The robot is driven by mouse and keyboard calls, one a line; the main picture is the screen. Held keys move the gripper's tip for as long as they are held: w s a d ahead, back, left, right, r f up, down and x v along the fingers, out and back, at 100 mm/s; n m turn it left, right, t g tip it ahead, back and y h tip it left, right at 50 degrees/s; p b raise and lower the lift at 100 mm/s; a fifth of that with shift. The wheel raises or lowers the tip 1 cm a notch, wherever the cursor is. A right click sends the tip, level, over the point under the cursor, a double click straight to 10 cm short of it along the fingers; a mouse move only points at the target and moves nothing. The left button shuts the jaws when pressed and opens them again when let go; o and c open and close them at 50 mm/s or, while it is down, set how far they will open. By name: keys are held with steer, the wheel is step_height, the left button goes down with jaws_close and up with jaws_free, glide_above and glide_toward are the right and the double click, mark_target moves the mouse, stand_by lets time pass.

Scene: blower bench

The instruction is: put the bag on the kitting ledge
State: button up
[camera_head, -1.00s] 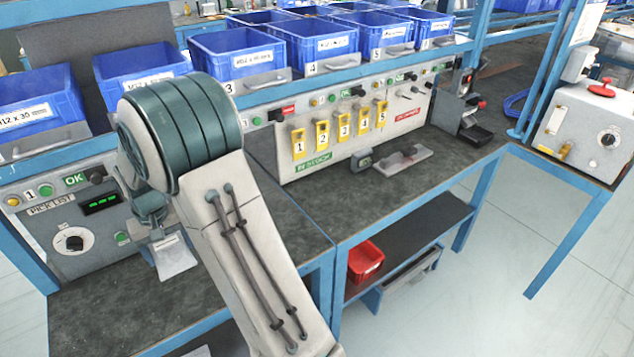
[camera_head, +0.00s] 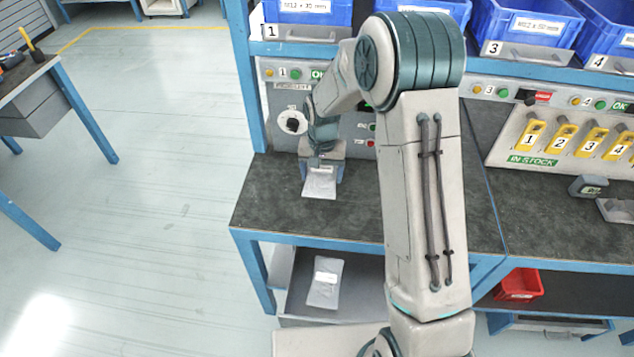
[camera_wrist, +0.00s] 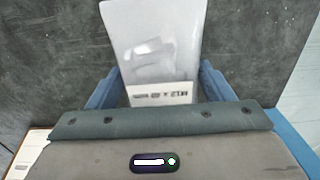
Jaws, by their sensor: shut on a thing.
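The bag (camera_head: 319,184) is a clear, whitish plastic pouch with a printed label, hanging from my gripper (camera_head: 322,163) in front of the pick-list panel, over the left end of the dark bench top. In the wrist view the bag (camera_wrist: 152,30) sits between the two blue fingers of my gripper (camera_wrist: 158,84), which are shut on its near, labelled end. Dark bench surface shows behind it; I cannot tell how high it hangs. No surface is marked as the kitting ledge, so I cannot tell which one it is.
A second labelled bag (camera_head: 324,283) lies on the shelf (camera_head: 298,299) under the bench. The bench top (camera_head: 262,205) is clear left of the gripper. Blue bins (camera_head: 530,27) line the rack above. A red bin (camera_head: 519,286) stands lower right. Open floor (camera_head: 160,190) lies left.

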steer(key=shift+w+a+f, duration=0.1)
steer(key=shift+a+f, duration=0.35)
steer(key=shift+a, duration=0.4)
steer(key=shift+f, duration=0.2)
steer(key=shift+f+p, duration=0.35)
steer(key=shift+f, duration=1.5)
steer(key=shift+f, duration=0.2)
steer(key=o, duration=1.3)
steer(key=shift+r, duration=0.1)
